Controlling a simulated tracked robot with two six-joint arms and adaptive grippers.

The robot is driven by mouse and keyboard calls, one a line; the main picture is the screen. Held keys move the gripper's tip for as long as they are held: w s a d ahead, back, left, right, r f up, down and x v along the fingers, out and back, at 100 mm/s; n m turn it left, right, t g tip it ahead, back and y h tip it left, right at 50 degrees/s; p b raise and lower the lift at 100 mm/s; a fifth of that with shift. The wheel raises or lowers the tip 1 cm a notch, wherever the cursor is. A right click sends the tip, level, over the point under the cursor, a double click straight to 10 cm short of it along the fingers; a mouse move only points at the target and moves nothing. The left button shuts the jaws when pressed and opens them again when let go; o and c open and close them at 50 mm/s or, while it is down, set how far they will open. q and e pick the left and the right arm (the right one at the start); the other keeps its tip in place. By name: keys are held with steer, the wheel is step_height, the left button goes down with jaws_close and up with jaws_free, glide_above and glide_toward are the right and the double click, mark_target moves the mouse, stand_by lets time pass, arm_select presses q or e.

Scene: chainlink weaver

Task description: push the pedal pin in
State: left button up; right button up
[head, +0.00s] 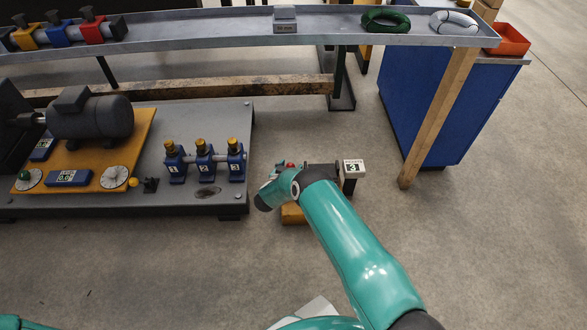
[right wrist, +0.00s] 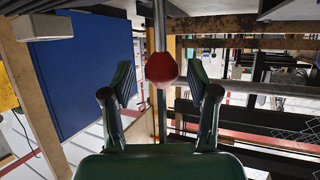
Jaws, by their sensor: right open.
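A red knob (right wrist: 161,68) on a grey metal rod shows in the right wrist view; it looks like the pedal pin's head. It sits between the two spread fingers of my right gripper (right wrist: 158,74), with a gap on each side. In the head view a small red spot, likely the same knob (head: 290,166), shows just beyond my right gripper (head: 280,176), at a low dark unit with a plate marked 3 (head: 353,167). My wrist and forearm hide much of this unit. The pin's hole and depth cannot be made out. My left gripper is out of view.
A grey platform (head: 200,112) with a motor (head: 92,118) and several blue blocks stands to the left. A long grey shelf (head: 235,32) runs across the back. A blue cabinet (head: 450,110) and wooden post (head: 440,115) stand right. The floor in front is clear.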

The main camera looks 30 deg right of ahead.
steer(key=shift+w+d+f, duration=0.15)
steer(key=shift+w+d, duration=0.1)
steer(key=shift+d, duration=0.1)
jaws_close()
steer(key=shift+f, duration=0.1)
